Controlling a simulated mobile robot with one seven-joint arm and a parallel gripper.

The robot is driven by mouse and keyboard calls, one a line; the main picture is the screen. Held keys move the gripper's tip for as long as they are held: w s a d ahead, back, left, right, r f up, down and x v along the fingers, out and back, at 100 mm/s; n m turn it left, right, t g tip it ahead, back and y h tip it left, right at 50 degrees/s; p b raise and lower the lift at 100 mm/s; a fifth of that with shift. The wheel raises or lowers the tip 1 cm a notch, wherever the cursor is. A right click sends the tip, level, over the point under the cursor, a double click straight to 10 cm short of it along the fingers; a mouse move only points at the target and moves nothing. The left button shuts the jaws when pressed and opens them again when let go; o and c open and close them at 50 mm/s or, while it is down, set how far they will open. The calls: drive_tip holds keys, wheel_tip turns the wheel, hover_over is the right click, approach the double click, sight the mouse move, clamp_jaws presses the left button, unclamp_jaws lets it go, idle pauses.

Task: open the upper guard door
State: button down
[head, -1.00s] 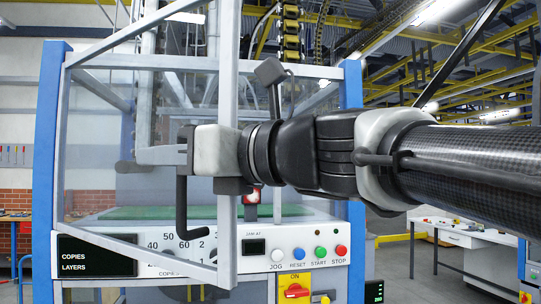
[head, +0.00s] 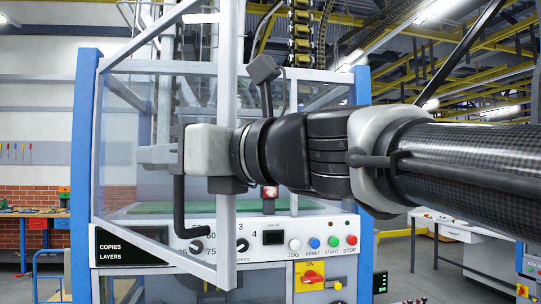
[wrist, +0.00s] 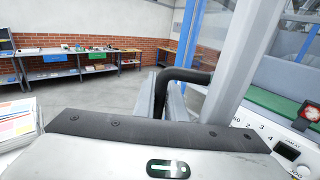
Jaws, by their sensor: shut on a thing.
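The upper guard door is a clear panel in a light grey metal frame (head: 227,110). It hangs at the left blue post and stands swung out from the machine towards me. Its black bar handle (head: 179,212) is near the free edge; it also shows in the wrist view (wrist: 188,75). My gripper (head: 157,156) reaches across the free edge from the right and is shut on the handle. In the wrist view my gripper's fingers (wrist: 166,100) close around the handle's near end. The exact contact is partly hidden by the fingers.
The control panel (head: 310,240) with coloured buttons is below and behind the door. Blue posts (head: 85,150) flank the machine. A workbench (head: 40,214) stands at far left, a white table (head: 450,230) at right. A paper stack (wrist: 18,125) shows in the wrist view; floor beyond is clear.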

drive_tip(key=shift+r, duration=0.1)
drive_tip(key=c, duration=2.1)
unclamp_jaws()
drive_tip(key=shift+d, duration=0.1)
drive_tip(key=b+v, duration=0.1)
drive_tip(key=v, duration=1.6)
drive_tip(key=shift+d, duration=0.1)
